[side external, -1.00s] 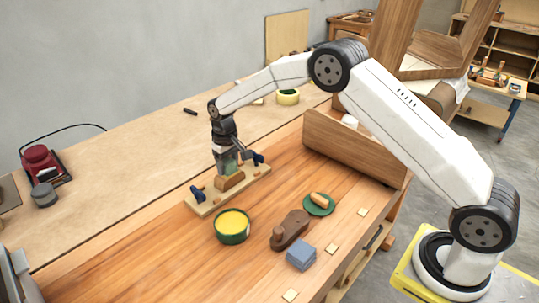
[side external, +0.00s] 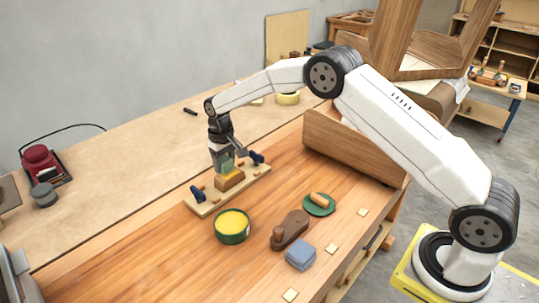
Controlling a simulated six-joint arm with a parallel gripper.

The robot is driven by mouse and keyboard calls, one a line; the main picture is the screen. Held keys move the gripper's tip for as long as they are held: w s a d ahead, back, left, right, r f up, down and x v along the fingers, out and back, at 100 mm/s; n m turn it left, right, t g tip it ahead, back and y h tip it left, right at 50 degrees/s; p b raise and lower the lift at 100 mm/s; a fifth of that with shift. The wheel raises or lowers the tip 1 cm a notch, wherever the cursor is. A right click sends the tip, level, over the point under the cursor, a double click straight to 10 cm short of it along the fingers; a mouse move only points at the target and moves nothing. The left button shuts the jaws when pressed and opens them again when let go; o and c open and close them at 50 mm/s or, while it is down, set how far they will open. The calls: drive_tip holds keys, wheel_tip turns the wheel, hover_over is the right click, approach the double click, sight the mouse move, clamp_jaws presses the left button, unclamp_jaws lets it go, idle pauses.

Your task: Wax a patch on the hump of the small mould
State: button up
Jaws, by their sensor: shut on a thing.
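The small mould (side external: 231,183) is a wooden block with a hump, on a pale board (side external: 207,207) between two blue clamps (side external: 198,193) (side external: 257,158). A yellowish patch shows on top of the mould. My gripper (side external: 224,160) points down just above the hump. It is shut on a small greenish thing (side external: 228,165), mostly hidden by the fingers. I cannot tell whether that thing touches the mould. A round green tin (side external: 232,239) of yellow wax (side external: 232,222) stands open in front of the board.
A brown wooden plane-like tool (side external: 289,230), a blue-grey block (side external: 300,257) and a green dish (side external: 327,211) holding a wooden piece (side external: 320,199) lie to the right of the tin. Small pale squares (side external: 290,295) are scattered nearby. A wooden panel (side external: 345,148) stands behind right.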

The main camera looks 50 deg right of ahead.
drive_tip(key=shift+s, duration=2.2)
wheel_tip(320, 180, up, 8)
drive_tip(key=shift+s, duration=0.25)
